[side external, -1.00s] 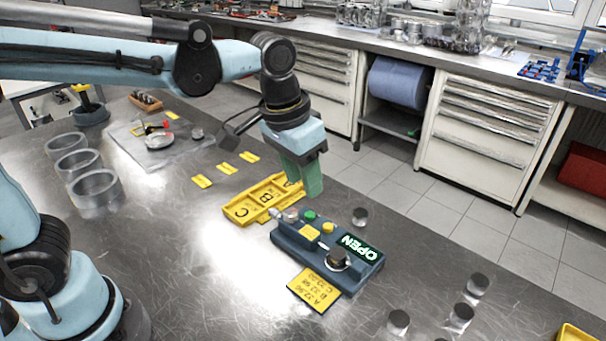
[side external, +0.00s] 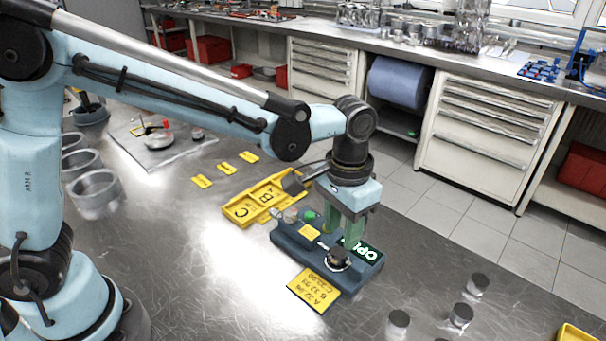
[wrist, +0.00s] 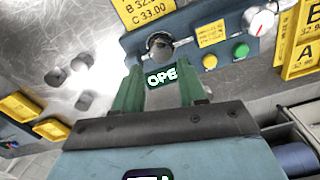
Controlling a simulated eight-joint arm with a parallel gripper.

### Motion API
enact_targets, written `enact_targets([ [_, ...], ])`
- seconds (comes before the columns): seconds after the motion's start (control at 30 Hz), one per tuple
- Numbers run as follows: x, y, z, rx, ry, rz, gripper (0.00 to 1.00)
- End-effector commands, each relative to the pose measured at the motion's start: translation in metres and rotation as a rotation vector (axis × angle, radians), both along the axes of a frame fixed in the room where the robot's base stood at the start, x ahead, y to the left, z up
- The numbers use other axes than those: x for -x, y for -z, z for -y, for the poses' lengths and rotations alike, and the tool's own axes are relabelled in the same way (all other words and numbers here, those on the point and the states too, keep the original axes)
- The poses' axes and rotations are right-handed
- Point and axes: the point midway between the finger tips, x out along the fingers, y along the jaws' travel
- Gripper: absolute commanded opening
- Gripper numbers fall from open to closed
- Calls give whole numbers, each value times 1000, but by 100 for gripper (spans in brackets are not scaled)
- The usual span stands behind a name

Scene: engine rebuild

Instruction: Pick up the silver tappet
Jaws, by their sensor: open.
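My gripper (side external: 344,230) is open, with its green fingers down over the back of the dark blue gauge box (side external: 292,243). In the wrist view my gripper (wrist: 160,72) has the OPEN display (wrist: 161,76) showing between its fingers. A dark-topped silver cylinder (side external: 338,258) sits at the box's front, between the gauge's contacts; it also shows in the wrist view (wrist: 159,46), beyond the fingertips. Several silver tappets (side external: 461,315) stand on the table at right. The tappet behind the box is hidden by my gripper in the side view.
A yellow card with figures (side external: 314,289) lies in front of the box. Yellow lettered trays (side external: 240,215) lie behind it to the left. Metal rings (side external: 95,190) stand at far left. Bare table lies between the box and the right-hand tappets.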

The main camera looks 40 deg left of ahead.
Motion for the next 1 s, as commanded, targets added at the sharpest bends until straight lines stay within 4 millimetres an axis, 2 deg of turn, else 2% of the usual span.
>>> enact_targets([
  [0.17,0,9,0,0,0,0,41],
  [0.53,0,52,-2,1,0,1,41],
  [0.83,0,56,-2,1,0,2,41],
  [0.87,0,56,-2,1,0,2,40],
  [1.0,0,56,-2,1,0,2,18],
])
